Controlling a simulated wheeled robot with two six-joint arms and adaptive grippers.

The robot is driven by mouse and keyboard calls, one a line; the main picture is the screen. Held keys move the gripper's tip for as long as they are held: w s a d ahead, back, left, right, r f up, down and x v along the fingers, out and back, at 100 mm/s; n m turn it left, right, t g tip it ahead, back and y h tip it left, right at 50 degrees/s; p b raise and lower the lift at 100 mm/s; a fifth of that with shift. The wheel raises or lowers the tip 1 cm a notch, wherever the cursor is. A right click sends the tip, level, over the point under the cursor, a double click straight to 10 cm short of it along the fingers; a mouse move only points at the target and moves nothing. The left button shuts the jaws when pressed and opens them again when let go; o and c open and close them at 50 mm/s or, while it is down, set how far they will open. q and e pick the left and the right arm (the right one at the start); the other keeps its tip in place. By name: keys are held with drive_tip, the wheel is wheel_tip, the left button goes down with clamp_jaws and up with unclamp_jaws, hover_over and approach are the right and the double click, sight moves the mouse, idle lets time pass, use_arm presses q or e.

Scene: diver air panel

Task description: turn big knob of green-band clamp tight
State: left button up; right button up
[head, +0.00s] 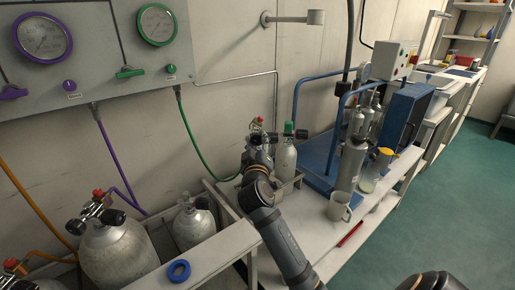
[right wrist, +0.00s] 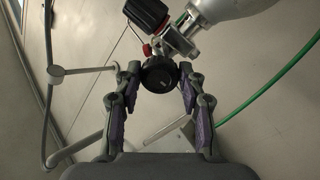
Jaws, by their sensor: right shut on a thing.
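In the right wrist view, a round black knob (right wrist: 158,75) sits between the fingertips of my right gripper (right wrist: 158,72), which is shut on it. The knob joins a metal clamp (right wrist: 181,43) at the neck of a pale cylinder (right wrist: 225,6). A second black knob (right wrist: 147,14) with a red part is just above. In the head view my right gripper (head: 258,155) is at the cylinders below the panel and hides most of the clamp. No green band can be made out on the clamp. My left gripper is not in view.
A green hose (head: 192,135) hangs from the panel (head: 100,75) to this spot. A cylinder with a green top (head: 285,157) stands close on the right. Other cylinders (head: 118,250) stand at left. A mug (head: 339,207) and a blue rack (head: 318,160) are on the bench.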

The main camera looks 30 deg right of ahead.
drive_tip(key=m+b, duration=0.1)
drive_tip(key=m, duration=0.2)
drive_tip(key=shift+f, duration=0.1)
use_arm(q)
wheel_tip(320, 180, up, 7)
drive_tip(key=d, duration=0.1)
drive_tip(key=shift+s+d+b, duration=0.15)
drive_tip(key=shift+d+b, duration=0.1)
drive_tip(key=shift+b, duration=0.15)
use_arm(e)
drive_tip(key=shift+m+g, duration=0.3)
drive_tip(key=shift+m, duration=0.7)
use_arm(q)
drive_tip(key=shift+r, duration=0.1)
use_arm(e)
drive_tip(key=o, duration=1.1)
drive_tip(key=shift+o, duration=0.2)
wheel_tip(320, 180, up, 10)
